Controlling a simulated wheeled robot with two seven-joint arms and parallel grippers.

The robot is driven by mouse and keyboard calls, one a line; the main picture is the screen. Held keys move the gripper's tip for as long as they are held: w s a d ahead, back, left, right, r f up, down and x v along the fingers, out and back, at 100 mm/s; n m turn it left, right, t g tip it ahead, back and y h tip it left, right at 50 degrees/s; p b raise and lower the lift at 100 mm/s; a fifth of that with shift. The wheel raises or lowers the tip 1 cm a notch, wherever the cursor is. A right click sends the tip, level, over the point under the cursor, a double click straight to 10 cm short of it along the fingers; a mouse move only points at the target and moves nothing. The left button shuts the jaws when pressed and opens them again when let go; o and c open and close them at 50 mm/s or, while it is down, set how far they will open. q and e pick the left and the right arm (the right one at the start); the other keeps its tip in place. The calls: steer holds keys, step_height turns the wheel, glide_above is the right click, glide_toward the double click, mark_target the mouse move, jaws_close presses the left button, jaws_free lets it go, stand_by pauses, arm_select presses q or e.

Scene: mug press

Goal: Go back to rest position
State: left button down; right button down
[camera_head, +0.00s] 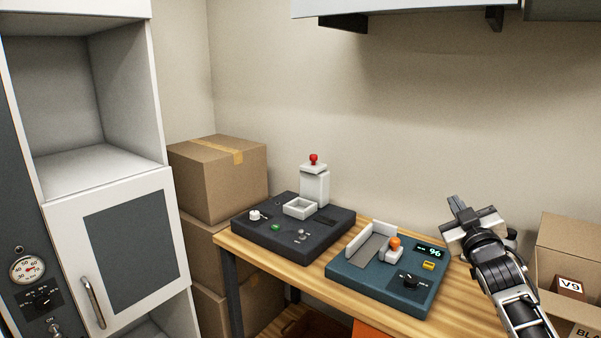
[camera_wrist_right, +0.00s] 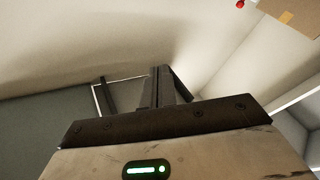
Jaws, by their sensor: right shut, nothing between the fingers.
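My right gripper (camera_head: 455,204) is raised above the right end of the wooden table (camera_head: 465,308), to the right of the teal machine (camera_head: 380,290). Its fingers are together and hold nothing. In the right wrist view the shut fingers (camera_wrist_right: 160,86) point up and away, with wall and grey surfaces behind them. My left gripper is in neither view.
A dark machine (camera_head: 270,242) with a red-knobbed white column (camera_head: 315,188) stands at the table's left. Cardboard boxes (camera_head: 218,180) are stacked beside the white cabinet (camera_head: 125,225). An open box (camera_head: 565,245) stands at the far right. A shelf (camera_head: 410,8) overhangs the back.

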steer(key=s+a+f+m+g, duration=0.1)
steer(key=s+a+f+g, duration=0.2)
steer(key=f, duration=0.5)
steer(key=s+a+f+g+y, duration=0.1)
steer(key=s+a+f, duration=0.2)
steer(key=s+f, duration=0.4)
steer(key=s+a+f+m+g, duration=0.1)
steer(key=s+a+f+g, duration=0.15)
steer(key=f, duration=0.65)
steer(key=s+a+f+g+y, duration=0.1)
steer(key=s+a+f, duration=0.3)
steer(key=s, duration=0.9)
steer(key=s+a+f+m+g+y, duration=0.1)
steer(key=s+a+f, duration=0.4)
steer(key=s, duration=0.8)
steer(key=shift+a+f+g+y, duration=0.2)
steer(key=shift+f+g+y, duration=0.1)
steer(key=shift+f+g, duration=0.45)
steer(key=shift+s+d+r, duration=0.1)
steer(key=shift+d, duration=0.05)
